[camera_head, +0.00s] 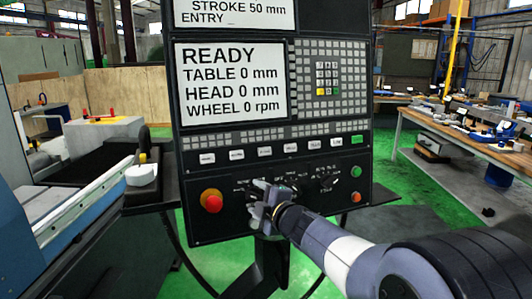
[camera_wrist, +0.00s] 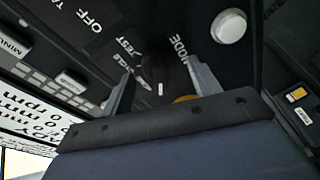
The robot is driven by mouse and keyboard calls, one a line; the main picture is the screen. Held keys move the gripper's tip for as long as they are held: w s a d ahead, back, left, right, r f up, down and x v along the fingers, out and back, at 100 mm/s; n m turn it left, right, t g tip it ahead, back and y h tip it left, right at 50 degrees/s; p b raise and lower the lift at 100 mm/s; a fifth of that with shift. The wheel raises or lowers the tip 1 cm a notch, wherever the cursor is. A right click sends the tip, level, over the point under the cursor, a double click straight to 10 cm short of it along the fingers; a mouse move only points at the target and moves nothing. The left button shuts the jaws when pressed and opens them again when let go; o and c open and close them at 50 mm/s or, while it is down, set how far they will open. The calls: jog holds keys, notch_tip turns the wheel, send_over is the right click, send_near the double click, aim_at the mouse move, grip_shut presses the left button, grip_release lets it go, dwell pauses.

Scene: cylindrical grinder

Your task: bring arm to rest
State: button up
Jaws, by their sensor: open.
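My arm reaches in from the lower right in the head view, and my gripper (camera_head: 262,201) is at the lower part of the black control panel (camera_head: 230,170), in front of its row of knobs. Labels reading "MODE" and "TEST" show near the fingertips. A yellowish round part (camera_wrist: 185,98) is partly hidden behind the gripper body. Whether a fingertip touches the panel I cannot tell.
A red stop button (camera_head: 211,201) is left of my gripper; green (camera_head: 356,171) and orange (camera_head: 356,197) buttons are right. The screen (camera_head: 232,82) reads READY with zeros. A workbench (camera_head: 465,145) stands right, the blue-grey machine (camera_head: 70,215) left.

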jog(key=m+t, duration=0.1)
jog(key=m, duration=0.3)
jog(key=shift+m, duration=1.4)
jog(key=shift+f+t+h, duration=0.1)
jog(key=shift+t+h, duration=0.2)
